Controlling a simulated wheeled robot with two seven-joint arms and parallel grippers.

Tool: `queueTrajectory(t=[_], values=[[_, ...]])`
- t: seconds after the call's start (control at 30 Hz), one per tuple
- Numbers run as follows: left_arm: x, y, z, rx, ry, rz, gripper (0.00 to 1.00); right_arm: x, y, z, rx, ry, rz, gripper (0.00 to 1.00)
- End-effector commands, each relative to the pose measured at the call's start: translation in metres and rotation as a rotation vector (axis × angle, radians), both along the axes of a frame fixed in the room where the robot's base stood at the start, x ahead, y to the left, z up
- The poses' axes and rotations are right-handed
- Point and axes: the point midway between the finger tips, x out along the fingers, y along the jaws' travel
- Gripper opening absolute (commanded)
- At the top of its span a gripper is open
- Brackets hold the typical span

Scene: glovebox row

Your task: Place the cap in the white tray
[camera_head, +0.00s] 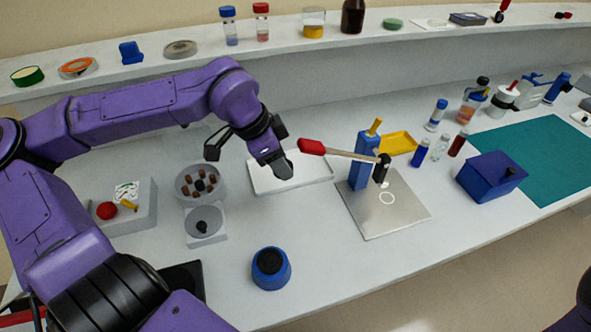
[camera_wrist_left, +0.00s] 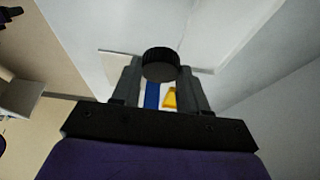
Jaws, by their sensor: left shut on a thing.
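My left gripper (camera_head: 277,163) is shut on a black cap. In the left wrist view the round, ribbed cap (camera_wrist_left: 160,64) sits between the two fingertips (camera_wrist_left: 158,76). In the head view the fingers mostly hide the cap. The white tray (camera_head: 313,181) is a shallow rectangle on the bench, and my left gripper is over its middle in that view. The height of the cap above the tray is hard to tell.
A blue press (camera_head: 363,165) with a red-handled lever (camera_head: 312,147) stands just right of the tray. A grey holder with a round dish (camera_head: 198,181) is to its left. A blue-and-black pot (camera_head: 270,268) stands in front. Bare bench lies between the pot and the tray.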

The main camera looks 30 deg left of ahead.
Motion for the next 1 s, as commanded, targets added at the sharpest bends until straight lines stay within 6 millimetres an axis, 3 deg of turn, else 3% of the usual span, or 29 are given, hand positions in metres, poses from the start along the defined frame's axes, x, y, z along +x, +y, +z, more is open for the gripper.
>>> queueTrajectory(t=[0.1, 0.37, 0.47, 0.7, 0.87, 1.0], values=[[0.020, 0.010, -0.009, 0.010, 0.002, 0.011, 0.16, 0.000, 0.000, 0.003, 0.000, 0.000, 0.000, 0.43], [0.059, 0.022, -0.035, 0.010, -0.001, 0.017, 0.16, 0.000, 0.000, -0.033, 0.000, 0.000, 0.000, 0.43], [0.081, 0.026, -0.035, 0.002, 0.007, 0.016, 0.16, 0.000, 0.000, -0.014, 0.000, 0.000, 0.000, 0.43], [0.118, 0.034, -0.083, 0.002, 0.005, 0.012, 0.16, 0.000, 0.000, -0.004, -0.001, -0.001, 0.000, 0.43], [0.130, 0.036, -0.098, 0.002, 0.003, 0.009, 0.16, 0.000, 0.000, -0.001, 0.000, 0.000, 0.000, 0.43], [0.130, 0.035, -0.122, 0.001, 0.003, 0.009, 0.16, 0.000, 0.000, 0.001, 0.000, 0.000, 0.000, 0.43]])
